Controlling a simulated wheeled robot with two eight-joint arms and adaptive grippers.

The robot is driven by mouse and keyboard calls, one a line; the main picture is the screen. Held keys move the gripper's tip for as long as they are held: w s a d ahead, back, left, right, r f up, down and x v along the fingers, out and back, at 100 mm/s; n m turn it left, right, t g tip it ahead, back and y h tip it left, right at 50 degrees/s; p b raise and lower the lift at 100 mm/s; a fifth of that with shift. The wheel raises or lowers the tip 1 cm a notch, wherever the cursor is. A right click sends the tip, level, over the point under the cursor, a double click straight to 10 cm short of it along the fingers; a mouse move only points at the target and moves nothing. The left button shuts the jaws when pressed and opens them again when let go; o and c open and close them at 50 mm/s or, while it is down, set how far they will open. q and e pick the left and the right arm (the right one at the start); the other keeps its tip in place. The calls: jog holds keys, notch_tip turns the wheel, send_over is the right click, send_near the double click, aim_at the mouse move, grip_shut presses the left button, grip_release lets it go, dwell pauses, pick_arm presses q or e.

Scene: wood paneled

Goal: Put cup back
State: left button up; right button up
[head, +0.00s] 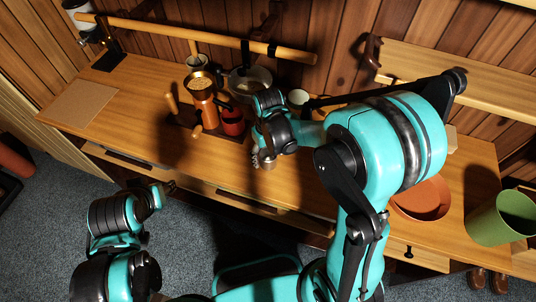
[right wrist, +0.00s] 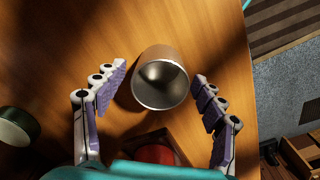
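A small brown cup with a metallic inside (right wrist: 160,78) stands on the wooden counter near its front edge. In the head view it shows only partly (head: 268,164), just below my right gripper (head: 262,150). In the right wrist view my right gripper (right wrist: 160,95) is open, with one finger on each side of the cup and gaps between fingers and cup. My left gripper (head: 166,187) is low at the left, in front of the counter edge and away from the cup; its fingers are too dark and small to read.
A hand grinder (head: 203,97) and a red container (head: 233,123) stand left of my right gripper. A pan (head: 255,78) and a white cup (head: 298,97) are behind it. An orange bowl (head: 422,202) and green bin (head: 500,218) are at the right. The counter's left is mostly clear.

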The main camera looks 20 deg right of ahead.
aim_at(268, 154)
jog(key=shift+r, duration=0.15)
notch_tip(268, 154, up, 11)
jog(key=p, duration=0.4)
jog(key=s+d+r+m+t, duration=0.1)
jog(key=s+d+r+t, duration=0.1)
jog(key=s, duration=0.3)
jog(key=s+d+r+m+t, duration=0.2)
jog(key=s+r+t, duration=0.2)
jog(key=s+t, duration=0.1)
jog(key=shift+s+d, duration=0.2)
jog(key=shift+d, duration=0.15)
notch_tip(268, 154, down, 6)
jog(key=b, duration=0.6)
